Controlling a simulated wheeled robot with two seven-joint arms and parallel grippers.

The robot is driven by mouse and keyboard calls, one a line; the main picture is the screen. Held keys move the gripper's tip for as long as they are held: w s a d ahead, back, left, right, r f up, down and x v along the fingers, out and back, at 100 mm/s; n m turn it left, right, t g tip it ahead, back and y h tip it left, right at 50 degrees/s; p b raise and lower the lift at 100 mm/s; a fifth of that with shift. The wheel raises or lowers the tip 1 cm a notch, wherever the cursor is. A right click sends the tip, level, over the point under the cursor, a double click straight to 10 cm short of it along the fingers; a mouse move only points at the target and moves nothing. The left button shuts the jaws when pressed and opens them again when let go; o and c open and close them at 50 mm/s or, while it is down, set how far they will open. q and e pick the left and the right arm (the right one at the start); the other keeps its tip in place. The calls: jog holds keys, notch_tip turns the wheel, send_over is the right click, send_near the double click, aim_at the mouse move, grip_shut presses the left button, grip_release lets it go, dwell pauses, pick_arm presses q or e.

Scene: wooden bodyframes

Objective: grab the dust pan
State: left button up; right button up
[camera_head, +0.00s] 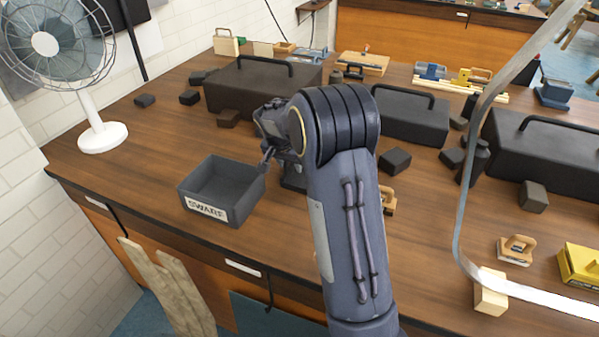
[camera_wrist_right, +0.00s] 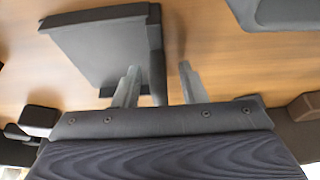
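A dark grey open-topped box lettered "SWARF" (camera_head: 207,209) sits on the wooden bench near its front edge; it is the most pan-like thing I see, so I take it as the dust pan. My right gripper (camera_head: 267,160) is at the box's right side in the head view, partly hidden by my own arm. A gap shows between the wall and the right-hand finger. My left gripper is not in view.
A white fan (camera_head: 102,135) stands at the bench's left. Dark toolboxes (camera_head: 262,88) and several small dark blocks (camera_head: 397,160) lie behind and to the right. A bent pale metal bar (camera_head: 463,200) crosses the right side. Bench left of the box is clear.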

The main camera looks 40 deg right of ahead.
grip_shut()
jog(key=shift+r, duration=0.1)
